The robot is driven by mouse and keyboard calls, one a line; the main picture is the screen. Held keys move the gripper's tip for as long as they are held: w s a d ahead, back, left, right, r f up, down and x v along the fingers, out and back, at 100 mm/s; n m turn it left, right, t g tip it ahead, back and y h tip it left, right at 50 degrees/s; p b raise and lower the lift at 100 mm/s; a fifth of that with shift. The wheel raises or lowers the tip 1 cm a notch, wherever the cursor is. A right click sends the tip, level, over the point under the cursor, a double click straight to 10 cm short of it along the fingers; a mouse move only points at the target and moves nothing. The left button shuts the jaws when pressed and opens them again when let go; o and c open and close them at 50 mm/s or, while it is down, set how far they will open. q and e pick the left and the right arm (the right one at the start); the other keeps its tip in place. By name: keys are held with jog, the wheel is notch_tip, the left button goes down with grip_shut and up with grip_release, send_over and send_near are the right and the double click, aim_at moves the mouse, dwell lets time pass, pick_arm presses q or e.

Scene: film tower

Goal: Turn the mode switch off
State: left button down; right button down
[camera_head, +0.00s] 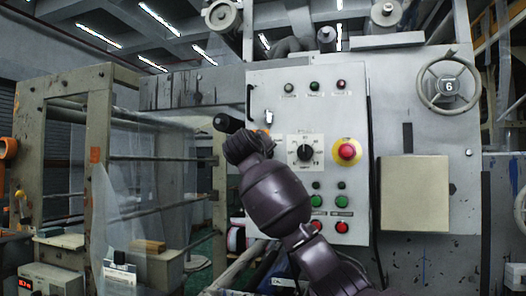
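The control panel (270,90) stands upright on the machine front. A black rotary knob (305,152) sits on a white marked plate in its middle; it looks like the mode switch, and its marks are too small to read. My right arm comes in from the bottom right, and its dark wrist crosses the panel's lower left. My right gripper end (246,138) is at the panel's left edge, left of the knob and apart from it in the picture. Its fingers cannot be made out. A black cylindrical piece (228,123) shows beside it. My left gripper is not in view.
A red button on a yellow ring (347,152) is just right of the knob. Green (342,201) and red (341,227) buttons sit below, some partly behind my arm. A handwheel (450,86) is at the upper right. A roller frame (98,150) stands left.

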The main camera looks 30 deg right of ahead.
jog(key=shift+n, duration=0.3)
jog(key=c, duration=1.2)
grip_release()
jog(key=shift+s+a, duration=0.1)
